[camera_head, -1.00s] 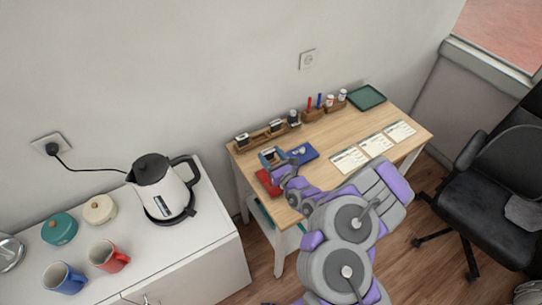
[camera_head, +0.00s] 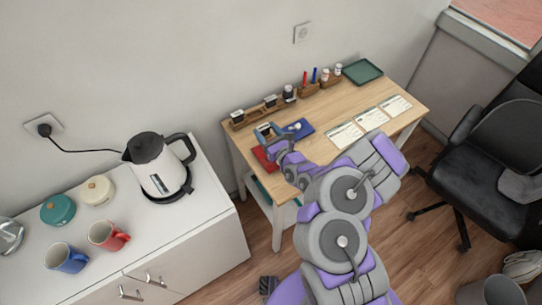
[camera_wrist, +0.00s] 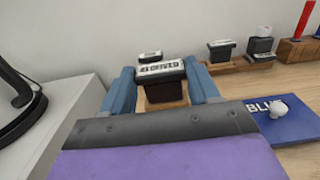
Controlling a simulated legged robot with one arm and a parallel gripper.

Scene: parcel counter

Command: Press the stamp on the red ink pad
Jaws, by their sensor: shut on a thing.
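My gripper (camera_wrist: 164,84) is shut on a dark stamp with a white label (camera_wrist: 160,69). The label is partly readable as "CEIVED". The blue fingers stand on either side of it. In the head view the gripper (camera_head: 269,133) is over the desk's left part, beside the red ink pad (camera_head: 261,157) and left of the blue ink pad (camera_head: 306,126). The red pad is partly covered by my arm and is hidden in the wrist view. The blue pad also shows in the wrist view (camera_wrist: 299,126), with a pale round knob on it. I cannot tell whether the stamp touches anything.
A wooden rack (camera_head: 252,116) with more stamps stands along the desk's back edge. Pens, small bottles and a green tray (camera_head: 364,71) are farther right. Paper cards (camera_head: 344,135) lie on the right half. A white cabinet with a kettle (camera_head: 155,165) stands left.

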